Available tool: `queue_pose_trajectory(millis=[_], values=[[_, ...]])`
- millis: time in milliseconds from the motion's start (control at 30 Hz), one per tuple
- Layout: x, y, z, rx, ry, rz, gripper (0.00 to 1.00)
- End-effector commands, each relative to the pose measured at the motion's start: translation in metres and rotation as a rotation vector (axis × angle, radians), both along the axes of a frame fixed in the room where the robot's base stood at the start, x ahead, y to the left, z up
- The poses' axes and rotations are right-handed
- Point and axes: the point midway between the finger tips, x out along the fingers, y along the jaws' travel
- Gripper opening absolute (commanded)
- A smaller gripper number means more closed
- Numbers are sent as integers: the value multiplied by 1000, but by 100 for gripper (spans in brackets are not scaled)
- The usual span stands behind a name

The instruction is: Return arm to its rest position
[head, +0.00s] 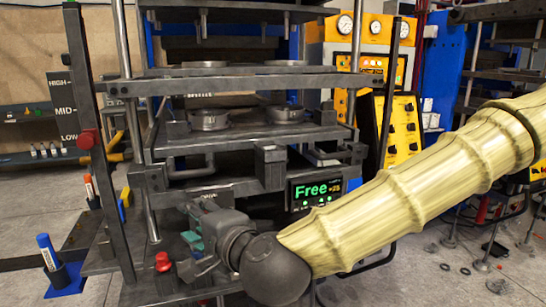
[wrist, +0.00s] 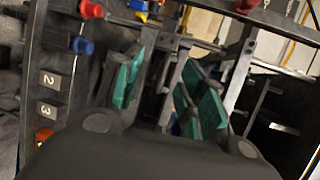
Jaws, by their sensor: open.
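My gripper (head: 192,255) is open and empty at the lower left of the head view, in front of the press. Its green finger pads stand apart in the wrist view (wrist: 165,88). My arm, in a pale ribbed sleeve, reaches in from the right edge to a dark wrist joint low in the middle. The press (head: 230,82) stands behind my gripper, with round metal moulds (head: 208,119) on its plates. A green "Free" display (head: 318,190) shows on its front. Part of the press front is hidden behind my wrist and arm.
A red button (head: 162,262) sits just left of my gripper. A lever with a red knob (head: 87,138) stands by a HIGH/MID/LOW board (head: 64,105). A blue marker (head: 46,252) stands at the lower left. A yellow control panel (head: 404,130) is behind my arm.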

Motion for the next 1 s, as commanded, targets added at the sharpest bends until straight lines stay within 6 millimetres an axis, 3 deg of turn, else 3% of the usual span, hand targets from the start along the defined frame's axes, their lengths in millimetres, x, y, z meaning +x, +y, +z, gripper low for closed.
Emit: queue_pose_trajectory(millis=[267, 533, 767, 1000], values=[[7, -1, -54, -85, 36, 16, 41], [11, -14, -133, -213, 89, 38, 41], [-1, -44, -252, -408, 173, 92, 41], [-36, -96, -376, -630, 265, 188, 41]])
